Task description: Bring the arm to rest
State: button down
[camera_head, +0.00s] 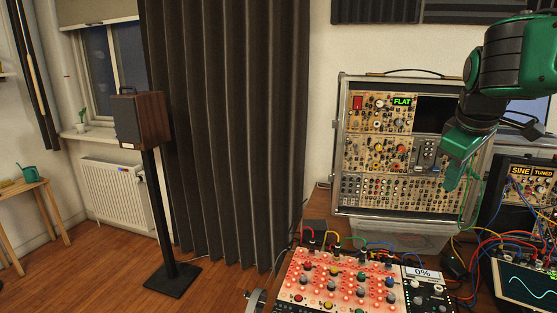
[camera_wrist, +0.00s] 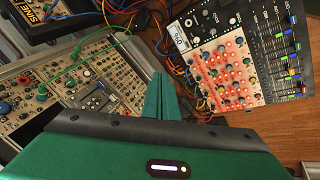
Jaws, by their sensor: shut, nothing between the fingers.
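My gripper (camera_head: 453,180) is green and hangs at the right of the head view, in front of the modular synth case (camera_head: 343,140). Its fingers point down. In the wrist view the two green fingers (camera_wrist: 161,97) lie together, shut, with nothing between them. The fingertips look apart from the panels and cables. The synth case also shows at the left of the wrist view (camera_wrist: 15,128), with knobs, jacks and a green cable.
A lit red-and-white knob panel (camera_head: 340,283) stands on the desk below, with many patch cables around. A screen with a wave trace (camera_head: 527,285) and a second synth (camera_head: 530,187) are at the right. A speaker on a stand (camera_head: 141,118) and dark curtain (camera_head: 225,120) are left.

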jog(key=s+d+f+m+g+y, duration=0.1)
jog(key=s+f+m+g, duration=0.1)
jog(key=s+f+m, duration=0.4)
jog(key=s+d+f+m+g+y, duration=0.1)
jog(key=s+f+m, duration=0.5)
jog(key=s+f, duration=0.7)
jog(key=s+g, duration=0.1)
jog(key=s, duration=0.6)
jog(key=shift+m+g+y, duration=0.3)
jog(key=shift+w, duration=0.1)
jog(key=shift+w+f, duration=0.3)
jog(key=shift+w, duration=0.3)
